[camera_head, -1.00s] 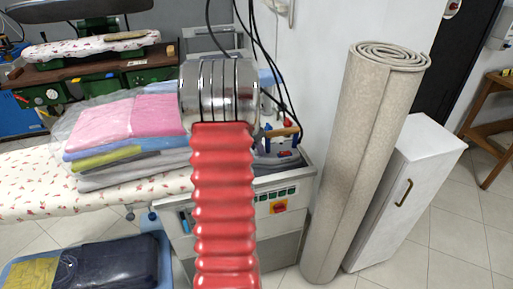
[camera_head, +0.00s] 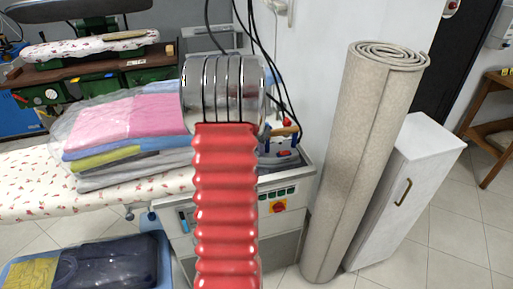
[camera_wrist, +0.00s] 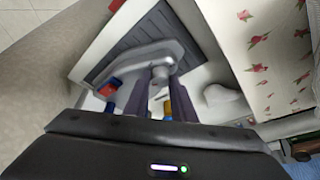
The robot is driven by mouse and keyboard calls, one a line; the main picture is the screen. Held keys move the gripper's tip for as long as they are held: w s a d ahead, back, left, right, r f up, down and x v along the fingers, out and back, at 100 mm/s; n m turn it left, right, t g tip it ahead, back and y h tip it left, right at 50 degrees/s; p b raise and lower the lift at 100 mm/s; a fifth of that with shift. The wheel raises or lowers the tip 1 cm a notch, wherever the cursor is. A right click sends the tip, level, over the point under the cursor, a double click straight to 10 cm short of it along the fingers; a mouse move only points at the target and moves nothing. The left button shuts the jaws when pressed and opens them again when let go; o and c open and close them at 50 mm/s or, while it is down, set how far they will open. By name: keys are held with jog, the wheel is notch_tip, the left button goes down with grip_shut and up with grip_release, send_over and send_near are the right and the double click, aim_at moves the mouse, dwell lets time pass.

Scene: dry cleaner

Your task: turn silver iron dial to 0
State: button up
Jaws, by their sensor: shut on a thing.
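The silver iron (camera_head: 286,153), with blue and red parts and a wooden handle, sits on the ironing station in the head view, partly behind my arm. In the wrist view its grey metal body (camera_wrist: 135,66) lies on a dark ridged rest. My gripper (camera_wrist: 159,75) reaches down to the iron with its fingers close together. It is shut on a small part at the iron, which I take to be the dial. The fingers hide the dial, and its markings cannot be read. In the head view my arm hides the gripper.
The floral ironing board (camera_head: 35,200) carries plastic-wrapped folded clothes (camera_head: 115,125) left of my arm. Black cables (camera_head: 262,45) hang behind the iron. A rolled carpet (camera_head: 362,150) and a white cabinet (camera_head: 425,170) stand close on the right. A blue basket (camera_head: 163,255) stands low at left.

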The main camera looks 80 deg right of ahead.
jog(key=o, duration=1.1)
jog(key=shift+c, duration=0.2)
jog(key=shift+a+r, duration=0.1)
jog(key=shift+r, duration=0.05)
jog(key=v, duration=1.3)
jog(key=shift+w+r, duration=0.15)
jog(key=shift+r, duration=0.1)
